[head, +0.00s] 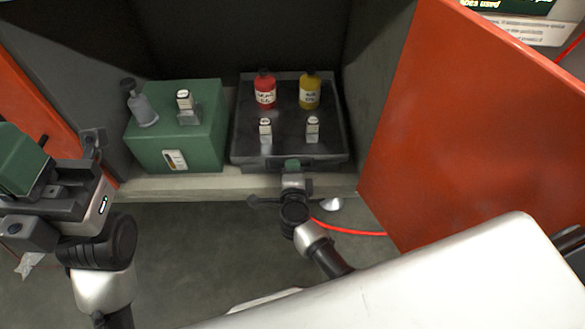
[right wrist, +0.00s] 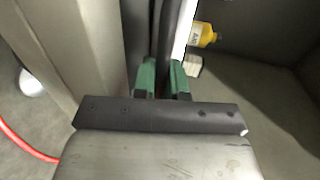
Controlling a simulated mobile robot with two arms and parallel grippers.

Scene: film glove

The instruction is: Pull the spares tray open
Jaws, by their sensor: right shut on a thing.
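The spares tray (head: 240,130) is a dark grey, shallow tray inside the cabinet, its front just behind the pale sill. A red bottle (head: 265,92), a yellow bottle (head: 310,93) and two small white-topped items (head: 265,130) (head: 312,129) stand on it. My right gripper (head: 292,165) is at the middle of the tray's front. In the right wrist view its green fingertips (right wrist: 163,78) lie either side of a dark bar (right wrist: 168,35), shut on the tray's handle. My left gripper (head: 22,160) is at the left edge, away from the tray; its jaw gap is unclear.
A green box (head: 145,158) with a grey bottle (head: 139,103) and a small item (head: 187,107) on it stands left of the tray. An open red door (head: 470,120) flanks the right. A red cable (head: 350,231) lies on the floor before the sill (head: 215,184).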

